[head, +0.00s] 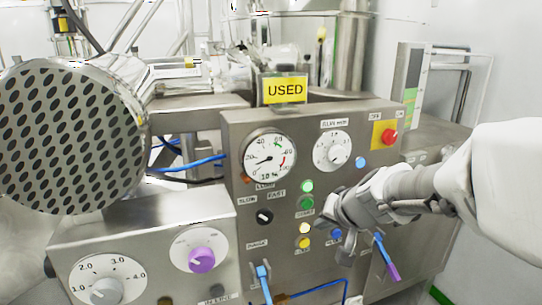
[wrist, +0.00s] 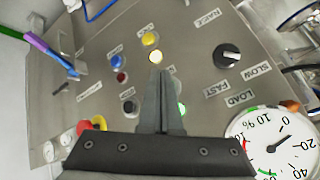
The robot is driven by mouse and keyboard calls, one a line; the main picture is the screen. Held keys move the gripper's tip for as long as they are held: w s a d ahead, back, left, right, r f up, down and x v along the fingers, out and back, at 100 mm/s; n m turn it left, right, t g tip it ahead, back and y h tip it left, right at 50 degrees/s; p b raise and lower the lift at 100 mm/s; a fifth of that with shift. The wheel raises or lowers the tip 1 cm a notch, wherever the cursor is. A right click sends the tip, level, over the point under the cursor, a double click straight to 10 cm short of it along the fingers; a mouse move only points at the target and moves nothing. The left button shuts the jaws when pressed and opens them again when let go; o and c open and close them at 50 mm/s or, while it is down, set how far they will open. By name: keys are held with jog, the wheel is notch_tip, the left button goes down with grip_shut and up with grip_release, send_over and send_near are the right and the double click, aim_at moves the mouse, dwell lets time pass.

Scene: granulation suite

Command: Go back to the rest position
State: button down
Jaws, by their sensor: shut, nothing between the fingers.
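My gripper (head: 328,216) is in front of the steel control panel (head: 240,130), right of the column of green and yellow buttons. In the wrist view, my gripper (wrist: 160,85) has its two fingers pressed together with nothing between them. The fingertips overlap the panel just below a lit yellow button (wrist: 155,56) in that picture, and a green button (wrist: 181,107) shows partly beside them. I cannot tell whether the tips touch the panel. My arm reaches in from the right in the head view.
The panel carries a load gauge (head: 268,157), a white dial (head: 332,151), a black knob (head: 265,216) and a red button (head: 389,137) on yellow. A lower box with a purple knob (head: 202,260) juts out at left.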

jog(key=s+r+n+g+h, duration=0.2)
jog(key=s+n, duration=0.2)
jog(key=s, duration=1.8)
jog(key=shift+s+d+g, duration=0.2)
jog(key=shift+d+g, duration=0.2)
jog(key=shift+d, duration=0.05)
jog(key=shift+r, duration=0.15)
